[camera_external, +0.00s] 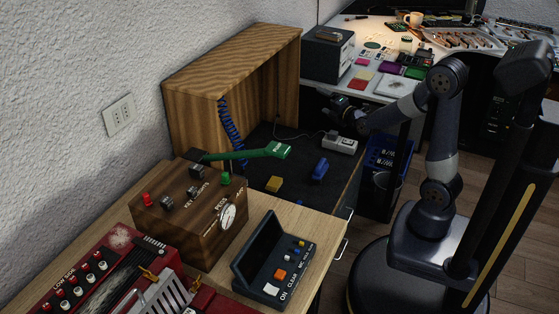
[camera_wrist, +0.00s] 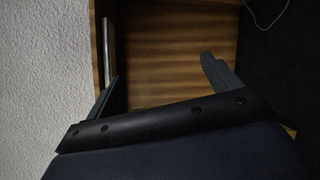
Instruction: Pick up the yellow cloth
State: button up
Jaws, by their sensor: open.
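A flat yellow piece (camera_external: 364,75) that looks like the yellow cloth lies on the white worktop at the back, near purple and green pieces. A small yellow block (camera_external: 273,184) lies on the dark surface in front of the wooden cabinet; I cannot tell its material. My gripper (camera_external: 338,106) hangs in the air between the cabinet and the worktop's front edge, apart from both yellow things. In the wrist view my gripper (camera_wrist: 162,80) is open, with nothing between its fingers. A small yellow patch shows at the lower right there, too little to identify.
The open wooden cabinet (camera_external: 190,88) stands against the wall, also filling the wrist view (camera_wrist: 165,45). A white power strip (camera_external: 340,143) and a blue object (camera_external: 320,170) lie on the dark surface. A grey box (camera_external: 327,55) stands at the worktop's left end.

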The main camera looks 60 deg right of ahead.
notch_tip(320, 180, down, 6)
jog(key=s+d+n+b, duration=0.2)
jog(key=s+n+b, duration=0.1)
jog(key=n, duration=0.2)
jog(key=n+g+y+b, duration=0.2)
jog(key=n+y+b, duration=0.65)
jog(key=n, duration=0.65)
send_near(279, 183)
jog(key=x, duration=0.3)
jog(key=shift+w+a+f+y, duration=0.15)
jog(key=shift+w+a+y, duration=0.1)
jog(key=shift+w+a, duration=0.1)
jog(key=x, duration=0.3)
jog(key=b+x, duration=0.1)
jog(key=shift+w+d+f, duration=0.2)
jog(key=shift+d, duration=0.2)
jog(key=shift+w+f, duration=0.15)
jog(key=shift+w, duration=0.45)
jog(key=shift+c, duration=0.2)
jog(key=c, duration=1)
